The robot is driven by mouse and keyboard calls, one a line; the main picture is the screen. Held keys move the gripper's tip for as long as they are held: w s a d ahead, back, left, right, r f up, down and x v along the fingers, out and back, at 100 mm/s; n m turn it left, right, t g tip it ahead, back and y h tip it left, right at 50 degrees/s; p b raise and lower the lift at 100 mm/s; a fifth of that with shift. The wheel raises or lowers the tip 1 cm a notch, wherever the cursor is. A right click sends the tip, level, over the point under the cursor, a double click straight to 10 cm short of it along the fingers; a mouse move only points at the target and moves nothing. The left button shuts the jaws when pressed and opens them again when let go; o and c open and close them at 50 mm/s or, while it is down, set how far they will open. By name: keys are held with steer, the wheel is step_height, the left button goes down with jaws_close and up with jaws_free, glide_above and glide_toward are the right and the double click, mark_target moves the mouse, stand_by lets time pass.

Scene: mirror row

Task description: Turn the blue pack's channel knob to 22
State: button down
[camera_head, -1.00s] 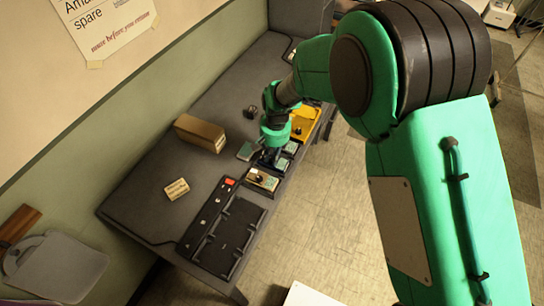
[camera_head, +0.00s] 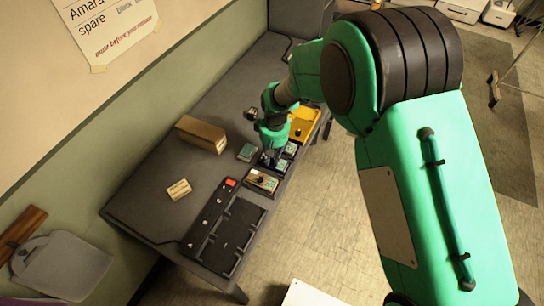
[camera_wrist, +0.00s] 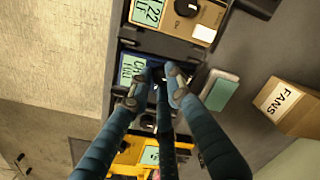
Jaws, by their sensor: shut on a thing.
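The blue pack (camera_wrist: 133,67) lies in the charger row in the wrist view, with a lit screen. "CH" shows on the screen, but I cannot read the channel number. My gripper (camera_wrist: 157,80) is over this pack, shut on its channel knob, which the fingers hide. In the head view my gripper (camera_head: 271,156) reaches down onto the row from above, covering much of the blue pack.
A beige pack (camera_wrist: 200,20) beside it has a black knob and a screen showing 22. A yellow pack (camera_wrist: 128,158) is on the other side. A brown FANS box (camera_head: 202,134), a small green box (camera_head: 246,152) and a cream box (camera_head: 178,189) stand on the table.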

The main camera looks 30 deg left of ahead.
steer(key=shift+n, duration=0.5)
steer(key=c, duration=1.6)
jaws_free()
steer(key=shift+m, duration=0.5)
steer(key=m+b, duration=0.1)
steer(key=m, duration=0.2)
steer(key=m+b, duration=0.2)
steer(key=m, duration=0.1)
steer(key=shift+m, duration=0.4)
steer(key=r+p, duration=0.1)
steer(key=r, duration=0.3)
steer(key=r+p, duration=0.1)
steer(key=r, duration=0.4)
steer(key=d+r+p, duration=0.1)
steer(key=r, duration=0.3)
steer(key=shift+w+r, duration=0.15)
steer(key=shift+r, duration=0.25)
